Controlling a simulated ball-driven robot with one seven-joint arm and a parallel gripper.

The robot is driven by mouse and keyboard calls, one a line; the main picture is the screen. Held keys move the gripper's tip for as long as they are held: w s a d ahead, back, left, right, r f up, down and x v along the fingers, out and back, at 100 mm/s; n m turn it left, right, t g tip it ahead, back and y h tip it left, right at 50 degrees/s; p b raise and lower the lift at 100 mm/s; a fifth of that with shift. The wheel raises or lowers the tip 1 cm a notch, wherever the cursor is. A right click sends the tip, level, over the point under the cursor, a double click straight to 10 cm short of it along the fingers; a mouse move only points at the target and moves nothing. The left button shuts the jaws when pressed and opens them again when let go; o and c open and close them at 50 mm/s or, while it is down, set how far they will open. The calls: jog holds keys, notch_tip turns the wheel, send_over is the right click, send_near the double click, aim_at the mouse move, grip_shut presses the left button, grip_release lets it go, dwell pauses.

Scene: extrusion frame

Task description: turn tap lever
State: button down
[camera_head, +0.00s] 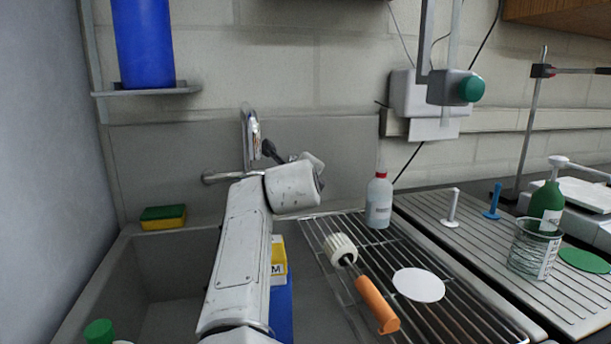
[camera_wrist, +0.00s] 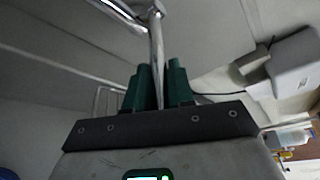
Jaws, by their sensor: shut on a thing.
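The chrome tap (camera_head: 250,138) rises at the wall behind the sink, and my arm partly covers it. My gripper (camera_head: 264,149) is at the tap, largely turned away in the head view. In the wrist view, the green fingers of my gripper (camera_wrist: 159,84) stand on both sides of a slim chrome rod, the tap lever (camera_wrist: 157,50), and are shut on it. The lever runs from a round chrome joint at the top down between the fingers. Another chrome tube of the tap runs off to the upper left.
A wire drying rack (camera_head: 440,300) right of the sink holds a red-capped bottle (camera_head: 379,203), a brush (camera_head: 375,303) and a white disc (camera_head: 418,285). A sponge (camera_head: 163,217) lies on the sink's back left edge. A blue cylinder (camera_head: 143,45) stands on a shelf above.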

jog(key=c, duration=1.1)
grip_release()
jog(key=shift+a+f, duration=0.1)
jog(key=shift+a, duration=0.1)
jog(key=shift+o, duration=0.2)
jog(key=shift+d+r+p, duration=0.2)
jog(key=shift+r+p, duration=0.05)
jog(key=shift+p, duration=0.6)
